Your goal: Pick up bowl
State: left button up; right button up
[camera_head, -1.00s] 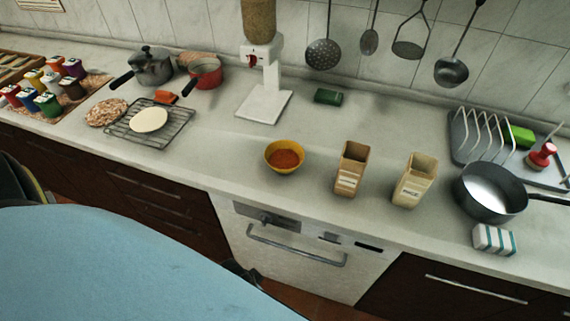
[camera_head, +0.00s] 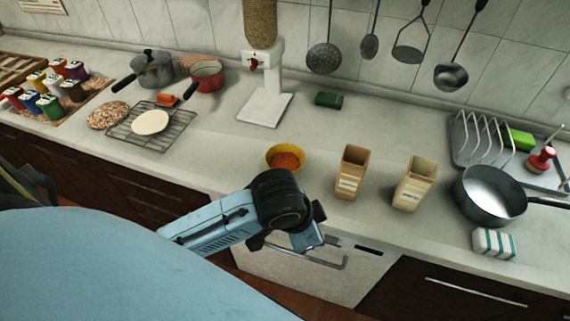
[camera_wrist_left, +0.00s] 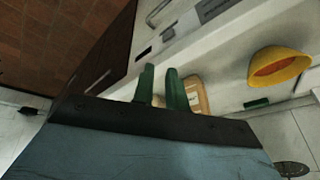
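The yellow bowl (camera_head: 286,157) with orange-red contents stands upright on the counter in the middle of the head view. My right gripper is in neither current view.
Two tan containers (camera_head: 352,172) (camera_head: 414,183) stand right of the bowl. A dark pan (camera_head: 490,195) and a striped block (camera_head: 494,244) are farther right. A white dispenser (camera_head: 264,108) stands behind; a wire rack (camera_head: 177,132) is left. Counter left of the bowl is clear.

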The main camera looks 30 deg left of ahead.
pick_arm(q)
jog(key=w+a+r+m+y, duration=0.1)
jog(key=w+a+m+y, duration=0.2)
jog(key=w, duration=0.4)
jog(key=y, duration=0.2)
send_near(286, 173)
jog(key=x, duration=0.4)
jog(key=w+b+x, duration=0.1)
jog(key=x, duration=0.1)
jog(key=shift+d+f, duration=0.15)
jog(key=shift+d, duration=0.2)
jog(key=f, duration=0.1)
jog(key=a+f, duration=0.2)
jog(key=f, duration=0.1)
jog(key=shift+w, duration=0.35)
jog(key=shift+w+a+f, duration=0.1)
jog(key=shift+w+f, duration=0.1)
jog(key=shift+f, duration=0.1)
grip_shut()
